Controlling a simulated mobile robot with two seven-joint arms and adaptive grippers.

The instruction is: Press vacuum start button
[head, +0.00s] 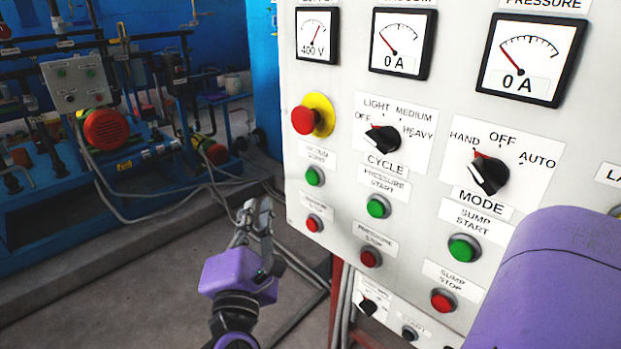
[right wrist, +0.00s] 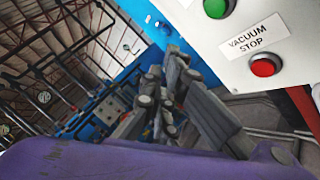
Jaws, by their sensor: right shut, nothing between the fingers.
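The vacuum start button (head: 314,177) is a green push button at the left edge of the white control panel, under a small label. It also shows at the top of the right wrist view (right wrist: 216,7), partly cut off. The red vacuum stop button (head: 313,223) is below it, and its label reads clearly in the right wrist view (right wrist: 264,68). My right gripper (head: 259,207) is shut and empty. It is left of the panel's left edge, lower than the green button and apart from it. My left gripper is not in view.
The white panel (head: 345,190) carries gauges, a red emergency stop (head: 308,120) on yellow, a cycle knob (head: 384,139), a mode knob (head: 489,174) and more buttons. My purple arm link covers the lower right. Blue machinery with pipes stands at the back left; floor space lies between.

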